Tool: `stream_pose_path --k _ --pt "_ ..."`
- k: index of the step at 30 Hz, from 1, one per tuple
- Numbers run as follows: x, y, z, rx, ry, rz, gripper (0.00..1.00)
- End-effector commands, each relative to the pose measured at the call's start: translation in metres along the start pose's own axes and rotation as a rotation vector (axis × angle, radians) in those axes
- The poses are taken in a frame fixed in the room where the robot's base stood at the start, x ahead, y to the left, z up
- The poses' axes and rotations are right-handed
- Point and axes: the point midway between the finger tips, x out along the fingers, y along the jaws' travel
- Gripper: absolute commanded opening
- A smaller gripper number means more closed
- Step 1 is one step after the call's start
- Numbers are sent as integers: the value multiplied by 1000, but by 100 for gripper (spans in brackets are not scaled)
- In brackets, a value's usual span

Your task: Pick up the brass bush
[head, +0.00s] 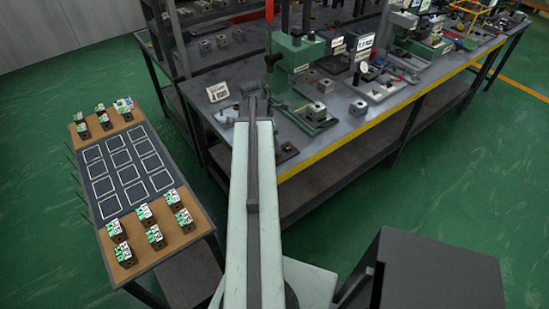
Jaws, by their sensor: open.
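I cannot make out a brass bush in the head view; it may be hidden behind my arm or too small to tell. My gripper (259,98) is at the far end of my pale arm, over the near left part of the workbench (345,130). It is open, and its fingers are small and dark here. I see nothing held in it.
A green press (297,55) stands behind my gripper, with a metal block (317,111) on a green fixture to its right. A side table (150,227) holds several labelled blocks around a dark, marked-out panel (120,170).

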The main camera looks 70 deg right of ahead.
Motion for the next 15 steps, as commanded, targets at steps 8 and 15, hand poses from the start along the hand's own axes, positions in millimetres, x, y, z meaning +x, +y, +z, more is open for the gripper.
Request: stream_pose_path --k 8,15 --pt "28 -1 -10 -6 0 2 44" --pt "52 -1 -11 -8 0 2 44"
